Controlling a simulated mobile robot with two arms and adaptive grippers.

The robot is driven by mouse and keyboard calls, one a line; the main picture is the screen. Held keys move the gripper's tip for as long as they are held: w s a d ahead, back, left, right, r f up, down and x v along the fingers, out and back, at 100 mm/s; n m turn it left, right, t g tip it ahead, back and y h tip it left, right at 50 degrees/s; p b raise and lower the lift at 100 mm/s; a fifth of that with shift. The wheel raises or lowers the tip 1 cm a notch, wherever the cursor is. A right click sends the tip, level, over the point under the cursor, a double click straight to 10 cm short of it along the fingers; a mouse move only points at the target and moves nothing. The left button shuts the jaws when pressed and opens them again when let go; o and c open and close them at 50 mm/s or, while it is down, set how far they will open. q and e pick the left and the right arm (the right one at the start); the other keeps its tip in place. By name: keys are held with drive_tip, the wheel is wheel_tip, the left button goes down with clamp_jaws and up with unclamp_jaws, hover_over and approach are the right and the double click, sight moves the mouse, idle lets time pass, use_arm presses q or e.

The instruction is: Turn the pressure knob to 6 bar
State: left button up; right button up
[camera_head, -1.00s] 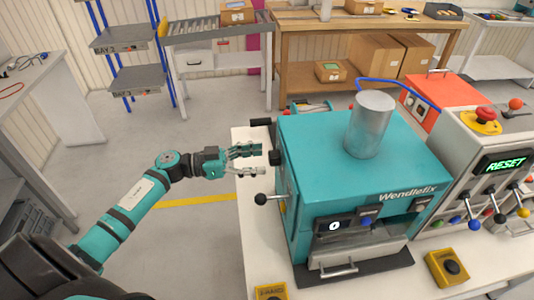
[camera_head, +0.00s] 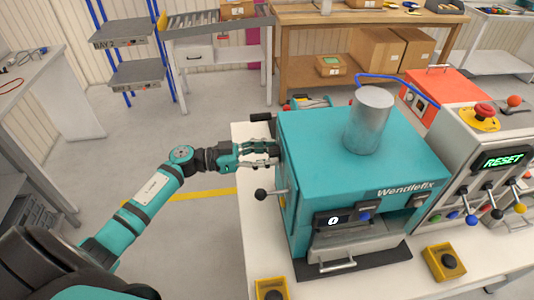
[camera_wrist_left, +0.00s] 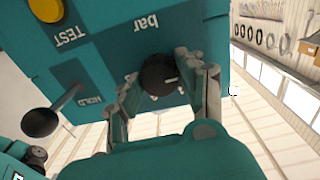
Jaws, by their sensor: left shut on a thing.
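The teal Wendlefix machine (camera_head: 330,140) stands on a white bench. Its black pressure knob (camera_wrist_left: 159,76) is on the machine's left side, beneath the label "bar" in the left wrist view. A small white mark shows on the knob. My left gripper (camera_wrist_left: 166,84) has its fingers on both sides of the knob and is shut on it. No pressure scale is readable. My right gripper is not in view.
A lever with a black ball (camera_head: 261,194) sticks out of the machine's left side, below my gripper; its ball also shows in the wrist view (camera_wrist_left: 40,122). A yellow button (camera_wrist_left: 46,9) is near the label "TEST". The floor left of the bench is free.

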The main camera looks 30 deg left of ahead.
use_arm(q)
drive_tip(key=shift+m, duration=0.3)
drive_tip(key=shift+m+y+b, duration=0.5)
drive_tip(key=shift+m+b, duration=7.1)
drive_tip(key=shift+m, duration=3.7)
